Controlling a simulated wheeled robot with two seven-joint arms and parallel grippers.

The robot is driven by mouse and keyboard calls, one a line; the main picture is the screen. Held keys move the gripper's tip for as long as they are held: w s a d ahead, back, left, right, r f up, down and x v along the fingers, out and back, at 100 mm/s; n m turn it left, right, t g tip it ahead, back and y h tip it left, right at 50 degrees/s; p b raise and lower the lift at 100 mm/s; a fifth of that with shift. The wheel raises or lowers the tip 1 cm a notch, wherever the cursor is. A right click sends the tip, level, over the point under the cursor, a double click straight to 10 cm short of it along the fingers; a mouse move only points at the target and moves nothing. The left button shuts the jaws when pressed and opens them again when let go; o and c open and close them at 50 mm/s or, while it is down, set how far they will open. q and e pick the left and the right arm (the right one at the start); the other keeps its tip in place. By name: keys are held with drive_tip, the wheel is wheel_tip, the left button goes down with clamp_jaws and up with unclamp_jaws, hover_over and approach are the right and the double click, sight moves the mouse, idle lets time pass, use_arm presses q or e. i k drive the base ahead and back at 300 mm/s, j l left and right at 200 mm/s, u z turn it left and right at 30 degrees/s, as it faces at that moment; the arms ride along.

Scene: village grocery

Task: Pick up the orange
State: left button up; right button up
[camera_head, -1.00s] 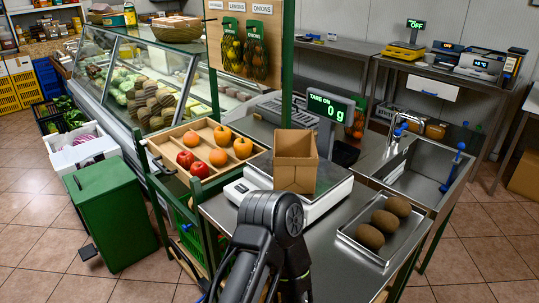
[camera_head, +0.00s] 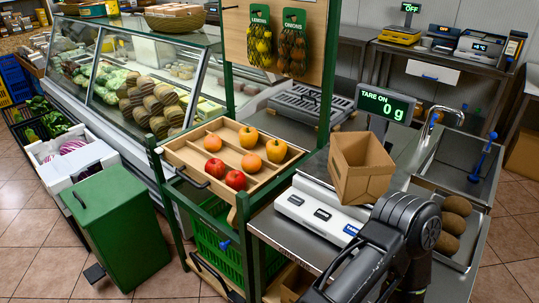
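An open wooden tray (camera_head: 187,160) with dividers stands left of the counter. Two round, dull-orange fruits that look like oranges lie in its middle section: one orange (camera_head: 213,143) farther left, the other orange (camera_head: 251,162) nearer the right. One of my black arms rises at the bottom right, over the counter, well right of the tray. No gripper fingers show in view.
A brown open box (camera_head: 360,168) appears slightly tilted at the scale (camera_head: 320,212); my arm partly hides the area below it. Brown kiwi-like fruits (camera_head: 453,220) lie in a metal tray at right. A green bin (camera_head: 115,230) stands at left. Space above the fruit tray is clear.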

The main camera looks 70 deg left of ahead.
sight(251, 163)
drive_tip(key=k+j+z, duration=0.45)
drive_tip(key=k+j, duration=1.4)
